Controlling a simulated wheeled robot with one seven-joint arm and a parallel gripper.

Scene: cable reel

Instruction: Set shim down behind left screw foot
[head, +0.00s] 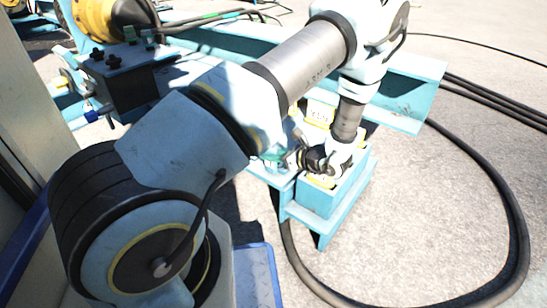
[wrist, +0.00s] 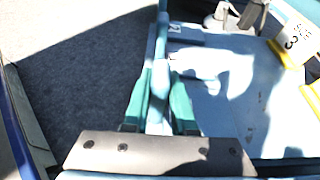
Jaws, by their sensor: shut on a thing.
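My gripper shows at the end of my arm in the head view (head: 272,156), low over the left side of the blue stand. In the wrist view its two teal fingers (wrist: 163,88) are shut on a narrow pale-blue piece, which appears to be the shim (wrist: 158,88). The fingers and glare hide much of its outline. A pale flared foot with a grey shaft, possibly a screw foot (wrist: 221,17), stands at the top of the wrist view, beyond the fingertips. I cannot tell whether it is the left one. The shim cannot be made out in the head view.
Dark shaded ground (wrist: 75,75) lies left. A black control box (head: 122,80) stands left in the head view. A thick black cable (head: 505,200) loops over the ground at right.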

